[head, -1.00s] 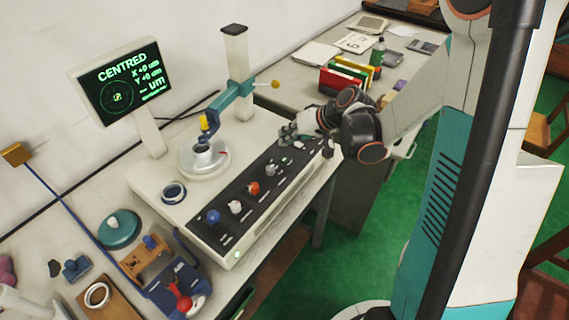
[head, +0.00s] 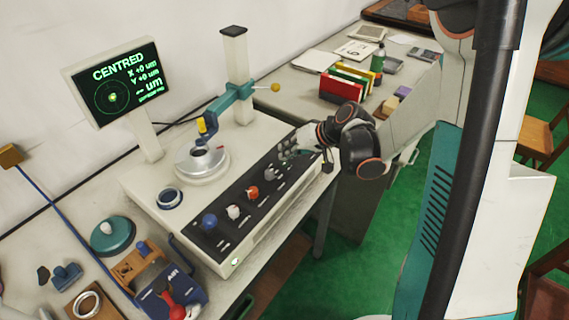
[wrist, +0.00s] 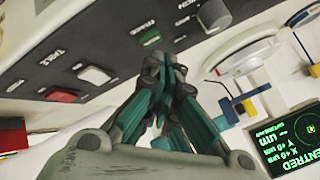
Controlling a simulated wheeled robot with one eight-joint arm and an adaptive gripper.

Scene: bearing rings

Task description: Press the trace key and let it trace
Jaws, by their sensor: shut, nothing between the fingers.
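My gripper (head: 289,149) is shut and empty, low over the far right end of the dark control panel (head: 222,222). In the wrist view its closed fingertips (wrist: 163,62) are close to a green key (wrist: 149,38) on the panel. I cannot tell whether they touch it. A bearing ring (head: 201,152) sits on the round table (head: 213,171) of the machine, under the yellow-tipped probe (head: 201,126). The screen (head: 118,82) reads CENTRED, X +0 um, Y +0 um, with a dash before the last um.
A teal column arm (head: 230,97) stands behind the table. Binders (head: 345,86) stand on the far desk.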

